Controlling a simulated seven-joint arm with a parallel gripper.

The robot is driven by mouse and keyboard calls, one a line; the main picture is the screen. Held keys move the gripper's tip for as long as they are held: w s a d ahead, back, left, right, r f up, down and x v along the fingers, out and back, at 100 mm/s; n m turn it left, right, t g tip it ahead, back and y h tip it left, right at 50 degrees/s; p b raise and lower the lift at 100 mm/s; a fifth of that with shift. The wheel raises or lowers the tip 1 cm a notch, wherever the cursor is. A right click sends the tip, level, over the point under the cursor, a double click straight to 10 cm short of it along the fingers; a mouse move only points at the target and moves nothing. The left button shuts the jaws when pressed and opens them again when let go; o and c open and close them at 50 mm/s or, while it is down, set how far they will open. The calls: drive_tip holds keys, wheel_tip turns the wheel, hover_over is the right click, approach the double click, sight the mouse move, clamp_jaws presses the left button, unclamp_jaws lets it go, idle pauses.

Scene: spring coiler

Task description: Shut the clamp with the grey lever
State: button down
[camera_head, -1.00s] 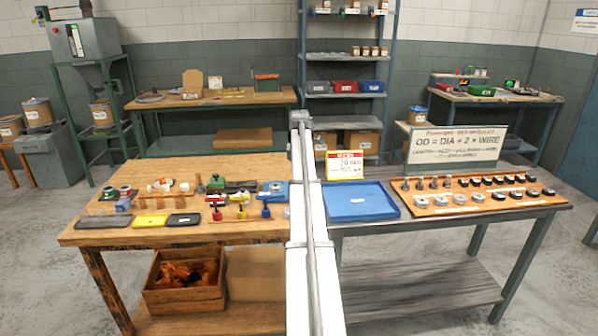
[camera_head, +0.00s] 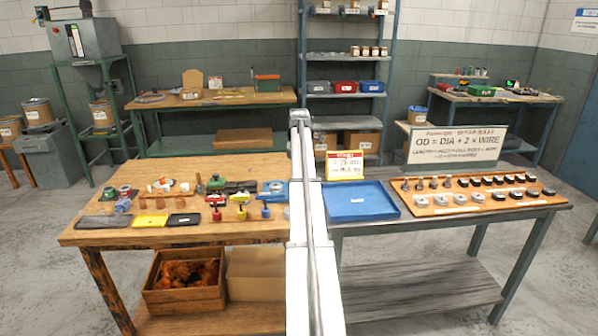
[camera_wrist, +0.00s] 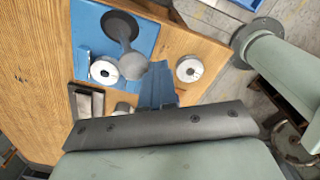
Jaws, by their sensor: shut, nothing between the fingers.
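In the wrist view a blue plate (camera_wrist: 88,38) lies on the wooden bench. A grey lever (camera_wrist: 126,42) with a dark round end and a rounded grey knob stands over it. Two pale metal discs sit near it, one on the plate (camera_wrist: 103,70) and one to the right (camera_wrist: 189,69). I cannot tell the clamp's jaw position. In the head view the blue fixture (camera_head: 273,187) is beside my arm, partly hidden.
On the wooden bench (camera_head: 130,238), small red, yellow and blue tools (camera_head: 241,212) stand left of the fixture, with trays (camera_head: 150,220) further left. A blue tray (camera_head: 360,201) and a board of parts (camera_head: 480,208) lie on the right bench.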

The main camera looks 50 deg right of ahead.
drive_tip(key=shift+w+d+r, duration=0.1)
drive_tip(key=shift+w+d, duration=0.3)
drive_tip(key=shift+w, duration=0.05)
drive_tip(key=shift+w+d, duration=0.1)
drive_tip(key=shift+w+d+r, duration=0.2)
drive_tip(key=shift+w+d, duration=0.25)
drive_tip(key=shift+w, duration=0.05)
drive_tip(key=shift+d, duration=0.1)
drive_tip(key=shift+w+d, duration=0.5)
drive_tip(key=shift+w, duration=0.05)
drive_tip(key=shift+d, duration=0.1)
idle(0.4)
drive_tip(key=shift+w+d, duration=0.5)
drive_tip(key=shift+w, duration=0.15)
